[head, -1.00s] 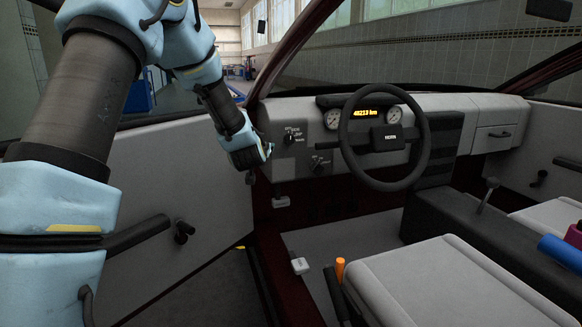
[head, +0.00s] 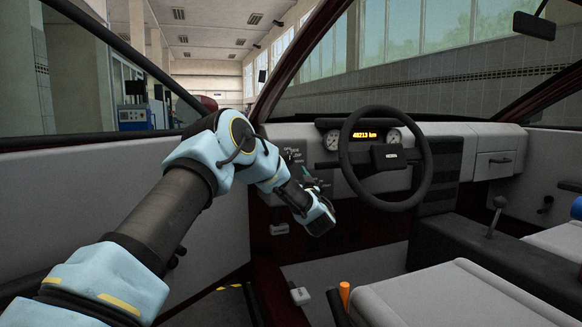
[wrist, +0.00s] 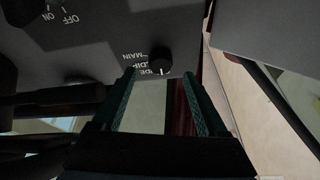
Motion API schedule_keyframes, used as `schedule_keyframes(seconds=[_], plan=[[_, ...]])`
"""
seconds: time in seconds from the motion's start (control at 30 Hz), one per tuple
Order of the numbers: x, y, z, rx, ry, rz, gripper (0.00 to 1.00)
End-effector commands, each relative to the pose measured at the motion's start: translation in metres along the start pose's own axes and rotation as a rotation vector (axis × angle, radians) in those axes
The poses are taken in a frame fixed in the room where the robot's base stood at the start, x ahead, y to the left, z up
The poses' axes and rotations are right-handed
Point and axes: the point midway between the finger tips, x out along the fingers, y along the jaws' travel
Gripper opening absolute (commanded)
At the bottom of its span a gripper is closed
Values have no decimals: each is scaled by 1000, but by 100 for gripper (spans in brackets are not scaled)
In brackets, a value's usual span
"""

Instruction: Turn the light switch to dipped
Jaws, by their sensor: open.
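The light switch is a small black round knob (wrist: 161,60) on the grey dash panel in the wrist view. Upside-down labels beside it read MAIN, DIP (partly hidden) and SIDE. A pale mark on the knob points down in the picture, nearest the SIDE label. My gripper (wrist: 158,76) is open, its two green-lined fingers spread either side of the knob's position, with nothing held. I cannot tell whether the fingertips reach around it. In the head view my gripper (head: 303,176) is at the dash, left of the steering wheel, and the switch is small and hard to make out.
A second dark knob (wrist: 20,10) with ON and OFF labels sits at the wrist view's upper left corner. The steering wheel (head: 385,158) is close right of my gripper. The door (head: 95,185) lies left, and the seat (head: 455,295) is below right.

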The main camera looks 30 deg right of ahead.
Motion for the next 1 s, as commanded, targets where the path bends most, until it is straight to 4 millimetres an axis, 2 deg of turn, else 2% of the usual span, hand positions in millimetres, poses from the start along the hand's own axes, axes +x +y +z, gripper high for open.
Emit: schedule_keyframes(seconds=[0.1, 0.3, 0.67, 1.0], plan=[[20, -1, 1, 1, 1, -2, 76], [39, 0, 0, 0, 0, 0, 76], [43, 0, 0, 1, 0, 2, 75], [43, 0, 0, 1, 0, 1, 36]])
